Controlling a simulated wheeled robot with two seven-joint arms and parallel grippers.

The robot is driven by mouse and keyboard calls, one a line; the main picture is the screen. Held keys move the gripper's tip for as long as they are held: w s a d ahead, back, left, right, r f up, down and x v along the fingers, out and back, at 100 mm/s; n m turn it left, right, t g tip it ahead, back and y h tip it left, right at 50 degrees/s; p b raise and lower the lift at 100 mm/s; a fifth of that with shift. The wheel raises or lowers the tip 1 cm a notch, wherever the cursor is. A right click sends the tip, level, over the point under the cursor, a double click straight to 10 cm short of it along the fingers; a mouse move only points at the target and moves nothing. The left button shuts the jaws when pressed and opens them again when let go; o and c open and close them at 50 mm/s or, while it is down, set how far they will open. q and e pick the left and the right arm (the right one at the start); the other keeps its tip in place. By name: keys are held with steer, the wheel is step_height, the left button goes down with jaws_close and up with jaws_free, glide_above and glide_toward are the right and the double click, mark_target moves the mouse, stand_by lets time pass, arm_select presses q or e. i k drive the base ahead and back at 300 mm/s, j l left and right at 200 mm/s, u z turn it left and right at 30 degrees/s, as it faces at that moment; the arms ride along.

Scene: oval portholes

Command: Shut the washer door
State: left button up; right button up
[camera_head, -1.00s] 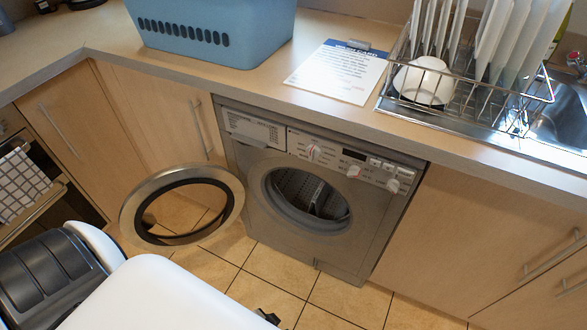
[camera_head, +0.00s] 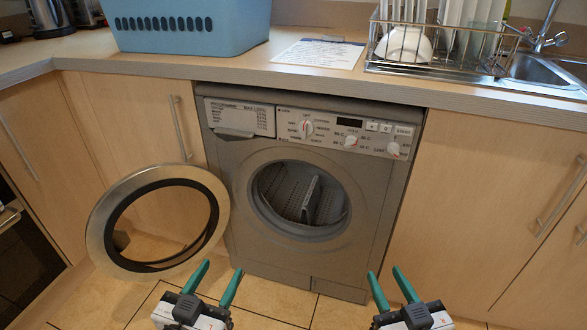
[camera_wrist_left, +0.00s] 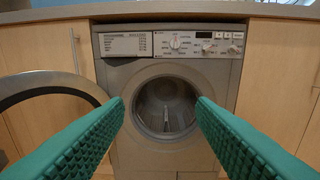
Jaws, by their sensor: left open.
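The grey washer (camera_head: 300,250) stands under the counter, and it also fills the middle of the left wrist view (camera_wrist_left: 185,48). Its round door (camera_head: 101,225) hangs wide open to the left, a metal ring around a clear window. In the left wrist view the door's rim (camera_wrist_left: 60,84) shows at the left, partly behind a finger. The drum opening (camera_head: 300,195) is uncovered. My left gripper (camera_head: 217,268) is open and empty, low in front of the washer, to the right of the door and apart from it. My right gripper (camera_head: 384,280) is open and empty, low in front of the washer's right side.
The counter (camera_head: 230,82) above holds a blue basket (camera_head: 190,38), a printed card (camera_head: 320,52) and a dish rack (camera_head: 440,58) beside the sink. Wooden cupboards (camera_head: 480,200) flank the washer. Tiled floor (camera_head: 265,300) shows in front of it.

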mark_target(105, 243)
steer(key=i+j, duration=0.1)
steer(key=j, duration=0.45)
steer(key=j+u, duration=0.1)
steer(key=j, duration=0.45)
steer(key=i+j, duration=0.2)
steer(key=j, duration=0.35)
steer(key=k+u, duration=0.05)
